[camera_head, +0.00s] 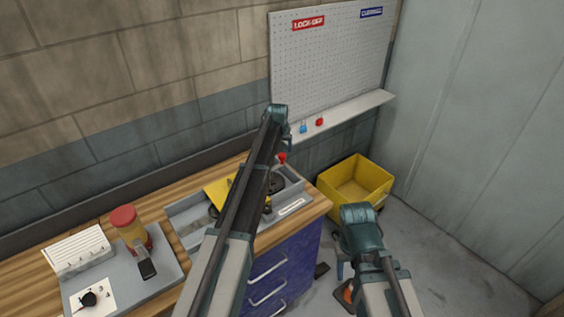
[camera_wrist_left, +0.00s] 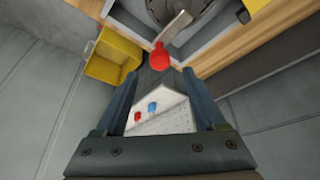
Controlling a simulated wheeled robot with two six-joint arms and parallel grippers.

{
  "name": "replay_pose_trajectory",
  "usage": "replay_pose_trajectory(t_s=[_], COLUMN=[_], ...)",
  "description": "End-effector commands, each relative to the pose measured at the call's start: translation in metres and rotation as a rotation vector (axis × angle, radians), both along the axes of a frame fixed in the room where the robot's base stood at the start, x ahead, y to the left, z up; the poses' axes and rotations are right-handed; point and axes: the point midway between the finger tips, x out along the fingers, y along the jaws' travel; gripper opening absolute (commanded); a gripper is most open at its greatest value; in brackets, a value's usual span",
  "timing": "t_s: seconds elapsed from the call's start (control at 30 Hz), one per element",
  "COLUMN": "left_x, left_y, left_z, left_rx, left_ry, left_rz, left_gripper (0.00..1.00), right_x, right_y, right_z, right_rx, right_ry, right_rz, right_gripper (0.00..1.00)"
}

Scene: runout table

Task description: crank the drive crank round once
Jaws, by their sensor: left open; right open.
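The drive crank's red knob (camera_head: 283,158) stands at the right end of the grey machine tray on the bench; much of the machine is hidden behind my left arm. In the left wrist view the red knob (camera_wrist_left: 160,57) and its metal crank arm (camera_wrist_left: 173,27) show just beyond the fingertips. My left gripper (camera_wrist_left: 159,76) is open, with a finger on each side of the knob's line; I cannot tell whether either touches it. In the head view its wrist is above and beyond the knob. My right gripper (camera_head: 341,268) hangs low, right of the bench, partly hidden by its wrist.
A yellow bin (camera_head: 355,185) stands on the floor right of the bench. A pegboard (camera_head: 330,65) has a shelf holding a blue padlock (camera_head: 303,128) and a red padlock (camera_head: 319,122).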

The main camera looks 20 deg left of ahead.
Motion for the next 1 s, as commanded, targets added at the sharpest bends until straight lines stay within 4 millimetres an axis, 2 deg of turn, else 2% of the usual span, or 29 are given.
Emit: replay_pose_trajectory(t_s=[0.03,0.3,0.47,0.73,0.77,1.0], left_x=[0.005,0.019,0.023,0.023,0.023,0.023], left_y=[0.001,0.002,0.003,0.003,0.003,0.003], left_z=[-0.015,-0.049,-0.056,-0.055,-0.055,-0.055], left_rx=[0.0,0.0,0.0,0.0,0.0,0.0], left_ry=[0.0,0.0,0.0,0.0,0.0,0.0], left_rz=[0.0,0.0,0.0,0.0,0.0,0.0], left_gripper=[0.72,0.72,0.72,0.72,0.68,0.25], right_x=[0.0,0.0,0.0,0.0,0.0,0.0], right_y=[0.0,0.0,0.0,0.0,0.0,0.0], right_z=[-0.015,-0.049,-0.056,-0.055,-0.055,-0.055], right_rx=[0.0,-0.002,-0.002,-0.002,-0.002,-0.002], right_ry=[0.0,0.0,0.001,0.001,0.001,0.001], right_rz=[0.0,0.008,0.011,0.011,0.011,0.011], right_gripper=[0.5,0.5,0.5,0.5,0.5,0.5])
